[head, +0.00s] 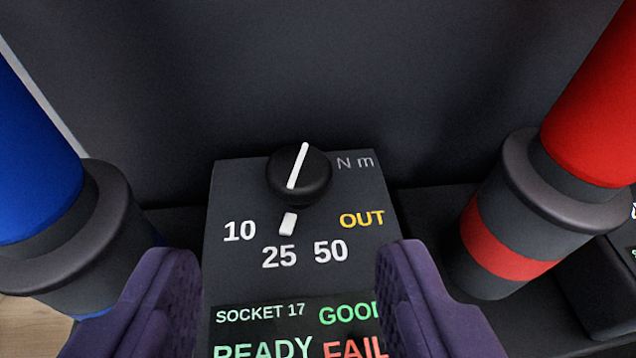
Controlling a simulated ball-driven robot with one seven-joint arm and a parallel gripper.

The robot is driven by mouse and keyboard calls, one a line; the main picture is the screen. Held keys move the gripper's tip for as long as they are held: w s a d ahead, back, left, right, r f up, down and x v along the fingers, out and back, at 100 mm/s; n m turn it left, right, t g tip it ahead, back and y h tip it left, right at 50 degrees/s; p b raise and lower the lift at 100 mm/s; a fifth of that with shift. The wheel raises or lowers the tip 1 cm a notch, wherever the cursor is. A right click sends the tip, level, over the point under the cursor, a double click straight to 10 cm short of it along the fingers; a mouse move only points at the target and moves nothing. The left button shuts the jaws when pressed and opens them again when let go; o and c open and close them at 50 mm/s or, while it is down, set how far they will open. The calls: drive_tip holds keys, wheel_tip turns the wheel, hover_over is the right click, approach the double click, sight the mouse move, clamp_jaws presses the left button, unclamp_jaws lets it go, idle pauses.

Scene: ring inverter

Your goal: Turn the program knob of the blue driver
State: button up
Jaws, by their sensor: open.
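A round black knob (316,184) with a white line across its top sits on a dark control panel (237,185). The line, and a short white bar below it, lie roughly toward the printed 25. The labels 10, 25, 50 and a yellow OUT are printed around the knob's near side, with N m at its upper right. The blue driver (38,165) stands at the left in a dark collar. My gripper (288,258) is open and empty. Its two purple fingers are at the bottom, apart on either side of the panel and nearer the camera than the knob. Neither touches the knob.
A red driver (597,95) in a dark collar with a red band stands at the right. A dark wall (300,70) rises behind the panel. A display (262,330) below the labels reads SOCKET 17, GOOD, READY and FAIL, partly cut off. The space between my fingers is clear.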

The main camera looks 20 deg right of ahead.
sight(300, 165)
drive_tip(key=shift+w+d, duration=0.1)
drive_tip(key=b+x, duration=0.1)
drive_tip(key=x, duration=0.6)
drive_tip(key=shift+w+d+b, duration=0.1)
drive_tip(key=shift+w+b, duration=0.05)
drive_tip(key=shift+b, duration=0.25)
drive_tip(key=c, duration=1)
